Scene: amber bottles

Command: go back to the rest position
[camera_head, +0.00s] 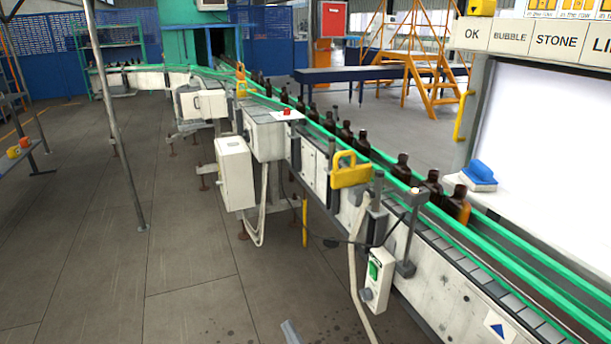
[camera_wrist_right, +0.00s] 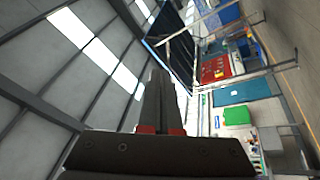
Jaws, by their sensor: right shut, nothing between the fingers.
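My right gripper (camera_wrist_right: 159,75) shows in the right wrist view with its dark fingers together and nothing between them. Ceiling and a tilted view of the hall lie behind it. In the head view only a small grey tip of it (camera_head: 290,332) shows at the bottom edge, apart from the conveyor. My left gripper is in neither view. Several dark amber bottles stand upright in a row on the conveyor (camera_head: 512,304), between green rails. The nearest amber bottle (camera_head: 458,206) is at the right, lit orange.
The conveyor runs from the bottom right to the far back. A control box with a green button (camera_head: 377,273) hangs on its near side. A white panel (camera_head: 545,140) with labels stands at the right, a blue-topped object (camera_head: 481,174) beside it. The floor at the left is largely clear.

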